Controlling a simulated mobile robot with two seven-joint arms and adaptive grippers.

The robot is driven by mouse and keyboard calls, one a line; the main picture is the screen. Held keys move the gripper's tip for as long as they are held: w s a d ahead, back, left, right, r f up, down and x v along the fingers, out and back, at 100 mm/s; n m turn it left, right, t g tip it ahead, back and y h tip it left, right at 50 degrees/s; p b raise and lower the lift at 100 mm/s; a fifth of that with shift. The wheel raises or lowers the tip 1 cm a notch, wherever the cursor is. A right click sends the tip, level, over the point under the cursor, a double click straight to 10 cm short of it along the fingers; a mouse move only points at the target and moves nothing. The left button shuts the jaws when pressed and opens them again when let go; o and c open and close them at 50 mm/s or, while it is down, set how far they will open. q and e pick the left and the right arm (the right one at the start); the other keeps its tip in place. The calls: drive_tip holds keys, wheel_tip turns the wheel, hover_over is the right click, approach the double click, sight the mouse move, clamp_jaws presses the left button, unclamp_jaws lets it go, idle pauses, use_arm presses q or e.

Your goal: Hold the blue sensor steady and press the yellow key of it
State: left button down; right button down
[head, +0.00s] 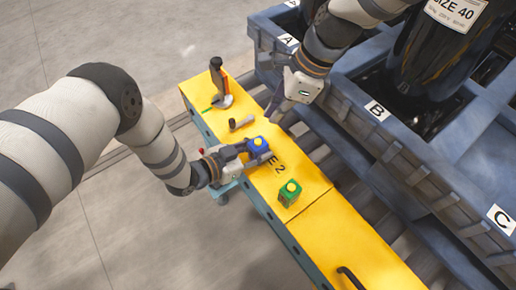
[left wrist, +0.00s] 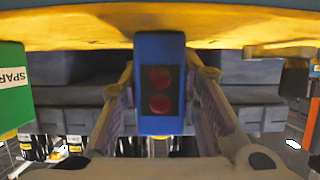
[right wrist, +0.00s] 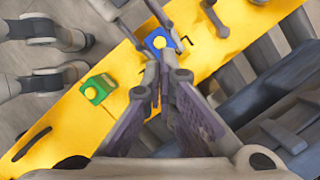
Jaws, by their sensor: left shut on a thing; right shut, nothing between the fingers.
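The blue sensor (head: 255,151) stands on the yellow cart top with its yellow key (head: 258,142) facing up. My left gripper (head: 243,153) is shut on the sensor from the left. In the left wrist view the sensor (left wrist: 158,50) sits between the fingers, showing two red discs on a dark panel. My right gripper (head: 274,110) is shut and empty, above and behind the sensor. In the right wrist view the closed fingertips (right wrist: 165,68) appear just below the sensor (right wrist: 153,40) and its key (right wrist: 160,42); the height gap is unclear.
A green block (head: 287,197) with a yellow top button stands nearer on the yellow cart top (head: 305,225); its side reads "SPAR". A blue crate (head: 400,150) borders the right side.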

drive_tip(key=m+t+y, duration=0.2)
drive_tip(key=m+y, duration=0.1)
drive_tip(key=m, duration=0.2)
hover_over(261, 140)
drive_tip(key=s+a, duration=0.2)
drive_tip(key=a, duration=0.1)
drive_tip(key=f, duration=0.1)
drive_tip(key=a+m+t, duration=0.1)
drive_tip(key=m, duration=0.3)
drive_tip(key=d+r+m+t, duration=0.1)
drive_tip(key=m, duration=0.2)
drive_tip(key=w+d+r+m+t, duration=0.1)
drive_tip(key=m, duration=0.2)
drive_tip(key=w+d+r+m+t, duration=0.1)
drive_tip(key=d+m, duration=0.1)
drive_tip(key=m, duration=0.1)
drive_tip(key=shift+r+t+h, duration=0.15)
drive_tip(key=shift+t+h, duration=0.25)
drive_tip(key=shift+f, duration=4.4)
